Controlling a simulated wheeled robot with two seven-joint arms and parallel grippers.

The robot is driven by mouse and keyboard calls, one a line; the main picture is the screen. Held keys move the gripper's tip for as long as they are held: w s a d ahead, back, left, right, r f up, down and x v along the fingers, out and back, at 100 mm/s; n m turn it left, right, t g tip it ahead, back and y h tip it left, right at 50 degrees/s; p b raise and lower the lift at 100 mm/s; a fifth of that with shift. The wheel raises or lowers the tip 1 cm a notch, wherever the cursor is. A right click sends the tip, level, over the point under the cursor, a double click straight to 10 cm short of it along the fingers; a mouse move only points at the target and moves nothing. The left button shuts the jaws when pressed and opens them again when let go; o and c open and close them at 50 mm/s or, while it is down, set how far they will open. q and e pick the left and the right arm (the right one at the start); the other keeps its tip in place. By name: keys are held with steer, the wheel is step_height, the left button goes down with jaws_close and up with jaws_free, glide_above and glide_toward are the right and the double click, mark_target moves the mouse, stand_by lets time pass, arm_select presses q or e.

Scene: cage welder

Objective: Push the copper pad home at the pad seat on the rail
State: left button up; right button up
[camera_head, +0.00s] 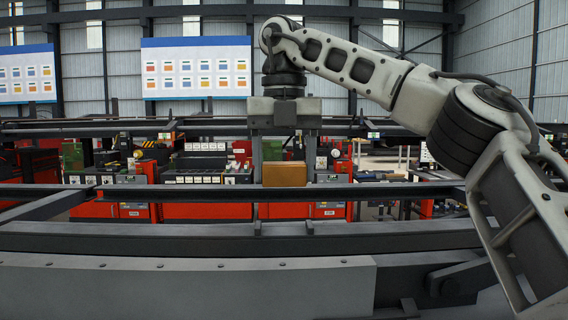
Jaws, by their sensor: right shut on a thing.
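My right gripper (284,168) comes down from the arm at the upper right, fingers pointing down. It is shut on the copper pad (285,176), an orange-brown block seen between the two fingers. The pad shows above the dark rail (180,193) in the picture; its lower edge meets the rail's top edge, and I cannot tell whether they touch. Below it, two small dark lugs (258,228) and (308,228) stand on the nearer beam, possibly the pad seat; this is not clear. My left gripper is not in view.
A wide grey beam (180,285) with bolts runs across the front. Dark rails cross the whole view. Behind them stand red machine cabinets (130,200) and boxes with white labels (205,165). Two boards (196,68) hang at the back. The air left of my gripper is clear.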

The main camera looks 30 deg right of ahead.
steer(key=shift+f+b, duration=1.45)
steer(key=shift+f, duration=0.55)
steer(key=shift+f+b, duration=0.7)
steer(key=shift+f, duration=0.2)
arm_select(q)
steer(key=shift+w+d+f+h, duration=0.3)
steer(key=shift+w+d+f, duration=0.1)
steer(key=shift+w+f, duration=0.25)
arm_select(e)
steer(key=shift+f, duration=0.1)
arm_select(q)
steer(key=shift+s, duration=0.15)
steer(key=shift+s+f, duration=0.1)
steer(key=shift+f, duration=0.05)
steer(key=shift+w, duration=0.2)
arm_select(e)
steer(key=shift+f, duration=0.1)
steer(key=shift+f, duration=0.15)
steer(key=shift+f, duration=0.35)
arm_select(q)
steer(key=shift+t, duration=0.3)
